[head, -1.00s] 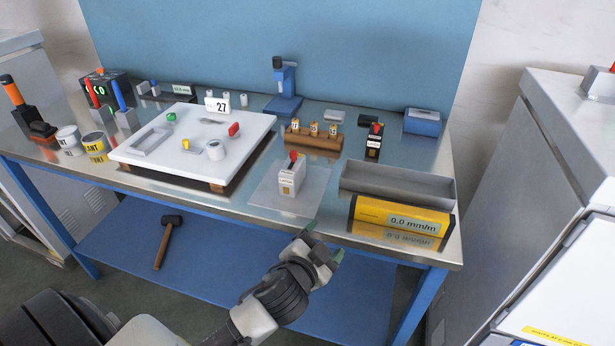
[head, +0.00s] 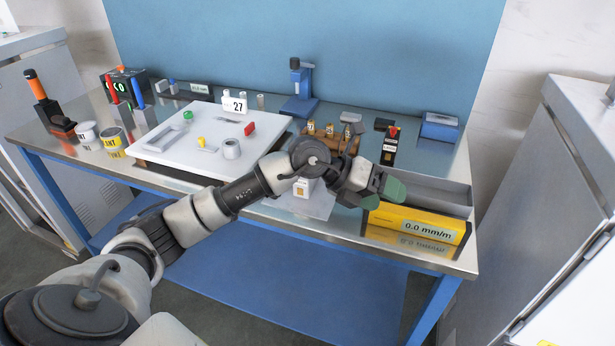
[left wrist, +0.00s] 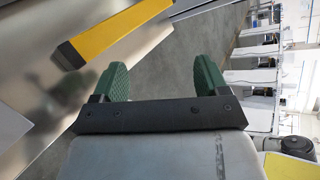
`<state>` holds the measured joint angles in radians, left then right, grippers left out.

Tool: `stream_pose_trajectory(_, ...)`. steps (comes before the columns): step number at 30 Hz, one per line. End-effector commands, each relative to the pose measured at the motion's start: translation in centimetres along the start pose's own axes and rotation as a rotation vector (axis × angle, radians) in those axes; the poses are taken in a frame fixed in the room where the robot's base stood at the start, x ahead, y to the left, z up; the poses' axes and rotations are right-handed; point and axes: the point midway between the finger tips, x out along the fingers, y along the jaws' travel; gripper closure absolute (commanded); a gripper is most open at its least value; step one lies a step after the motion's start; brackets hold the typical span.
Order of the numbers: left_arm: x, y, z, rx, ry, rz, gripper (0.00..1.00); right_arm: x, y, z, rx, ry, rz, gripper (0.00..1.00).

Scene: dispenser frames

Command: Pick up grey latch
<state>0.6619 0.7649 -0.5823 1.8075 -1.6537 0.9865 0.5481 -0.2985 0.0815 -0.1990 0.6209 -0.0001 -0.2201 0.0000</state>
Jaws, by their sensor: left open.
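I cannot single out the grey latch with certainty. Small grey pieces lie on the white board (head: 185,165), one of them a flat dark-grey piece (head: 230,121) near the "27" plate. My left gripper (head: 386,188) is open and empty in the head view, its green fingers above the table's right front, by the yellow gauge and grey tray. In the left wrist view its two green fingers (left wrist: 162,82) stand apart with nothing between them. My left arm hides part of the table front and most of a small white dispenser (head: 302,188). My right gripper is not in view.
A yellow gauge (head: 395,219) reading "0.0 mm/m" lies at the front right; its yellow bar (left wrist: 110,32) shows in the wrist view. A grey tray (head: 440,190) is behind it. A wooden holder (head: 345,145), a black dispenser (head: 389,150) and a blue box (head: 440,127) stand behind.

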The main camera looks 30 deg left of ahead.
Motion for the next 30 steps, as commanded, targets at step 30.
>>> stream_pose_trajectory(30,-13.4,15.2,7.2,-0.032,0.018,0.990,0.26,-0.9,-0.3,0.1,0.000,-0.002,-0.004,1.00)
